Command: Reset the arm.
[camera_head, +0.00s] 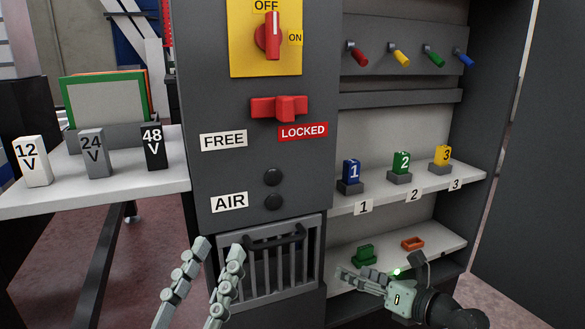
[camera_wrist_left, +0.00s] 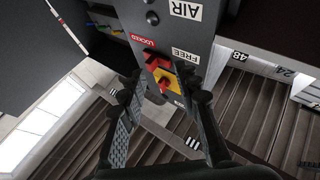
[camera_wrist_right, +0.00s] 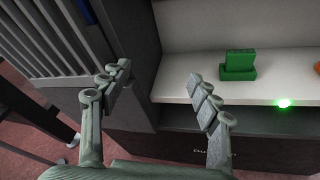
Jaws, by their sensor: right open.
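My left gripper (camera_head: 218,248) is open and empty, its two fingers apart, in front of the lower part of the grey cabinet. In the left wrist view the open fingers (camera_wrist_left: 160,95) frame the cabinet front, seen tilted. My right gripper (camera_head: 345,275) is at the lower shelf, next to the barred vent. In the right wrist view its fingers (camera_wrist_right: 160,80) are wide apart with nothing between them. A green block (camera_wrist_right: 240,65) sits on the lower shelf beyond and right of those fingers.
The grey cabinet (camera_head: 225,110) carries a red switch (camera_head: 273,36), a red handle (camera_head: 279,108) and a barred vent (camera_head: 265,262). Numbered blocks stand on the upper shelf (camera_head: 330,208). An orange tray (camera_head: 412,243) lies on the lower shelf. Voltage blocks stand on the left table (camera_head: 80,198).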

